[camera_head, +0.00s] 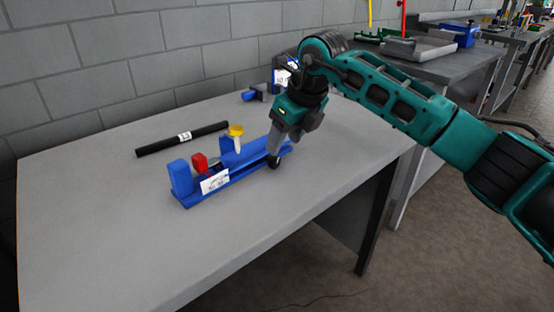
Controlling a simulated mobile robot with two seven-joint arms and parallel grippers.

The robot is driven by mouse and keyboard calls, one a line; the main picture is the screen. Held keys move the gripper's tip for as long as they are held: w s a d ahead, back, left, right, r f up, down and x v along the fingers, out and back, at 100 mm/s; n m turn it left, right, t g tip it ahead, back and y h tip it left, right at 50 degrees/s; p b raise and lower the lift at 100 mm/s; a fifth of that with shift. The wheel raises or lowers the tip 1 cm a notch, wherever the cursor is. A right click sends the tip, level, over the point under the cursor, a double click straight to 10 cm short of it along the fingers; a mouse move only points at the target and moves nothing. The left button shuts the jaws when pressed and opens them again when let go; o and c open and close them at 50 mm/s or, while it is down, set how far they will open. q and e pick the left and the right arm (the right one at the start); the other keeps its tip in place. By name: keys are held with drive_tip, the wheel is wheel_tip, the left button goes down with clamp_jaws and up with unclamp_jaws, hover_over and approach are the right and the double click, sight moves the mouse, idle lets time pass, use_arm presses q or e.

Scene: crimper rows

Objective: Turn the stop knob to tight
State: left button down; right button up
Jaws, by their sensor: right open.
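A blue crimper fixture (222,181) stands on the grey table, lengthwise from front left to back right. A dark round knob (274,163) shows at its right end, right at my fingertips; it may be the stop knob, but no marking on it can be read. My right gripper (274,150) points down over that end and is open, with its fingers close around or beside the knob; I cannot tell whether they touch it. My left gripper is not in view.
A black rod (182,138) with a white label lies on the grey table (110,230) behind the fixture. Small dark blue items (255,94) lie by the block wall. The table front is clear. Another bench (440,69) with trays stands at the right.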

sight(277, 158)
drive_tip(key=b+x, duration=0.1)
drive_tip(key=x, duration=0.5)
drive_tip(key=shift+w+a+f, duration=0.15)
drive_tip(key=shift+w+f, duration=0.05)
drive_tip(key=shift+f, duration=0.1)
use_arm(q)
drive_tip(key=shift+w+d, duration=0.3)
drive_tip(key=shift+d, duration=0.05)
use_arm(e)
drive_tip(key=c, duration=1)
drive_tip(key=shift+r+p, duration=0.15)
drive_tip(key=shift+p, duration=0.2)
drive_tip(key=shift+g+y, duration=0.4)
drive_tip(key=shift+y, duration=0.1)
drive_tip(key=shift+c, duration=0.2)
drive_tip(key=o, duration=0.8)
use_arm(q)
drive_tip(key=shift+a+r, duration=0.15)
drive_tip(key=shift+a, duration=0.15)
use_arm(e)
drive_tip(key=shift+o, duration=1.2)
